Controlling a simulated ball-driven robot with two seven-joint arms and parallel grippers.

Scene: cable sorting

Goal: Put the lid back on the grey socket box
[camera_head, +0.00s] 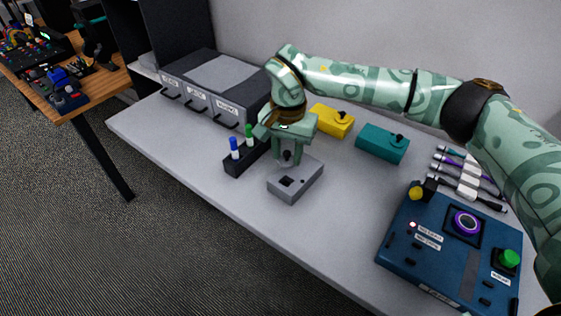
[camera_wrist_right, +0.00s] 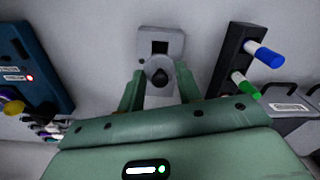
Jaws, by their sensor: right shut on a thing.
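The grey socket box (camera_head: 297,184) stands near the front edge of the table, a dark square opening in its top. It also shows in the right wrist view (camera_wrist_right: 160,32). My right gripper (camera_head: 288,154) points down over the box's rear part. It is shut on the grey lid's dark knob (camera_wrist_right: 159,76), which shows between the fingers. My left gripper is not in view.
A black holder (camera_head: 239,165) with blue and green markers stands close left of the box. Yellow (camera_head: 326,122) and teal (camera_head: 375,145) boxes stand behind. A blue control panel (camera_head: 425,258) and several cables (camera_head: 465,180) are right, labelled drawers (camera_head: 200,104) left. The front-middle table is clear.

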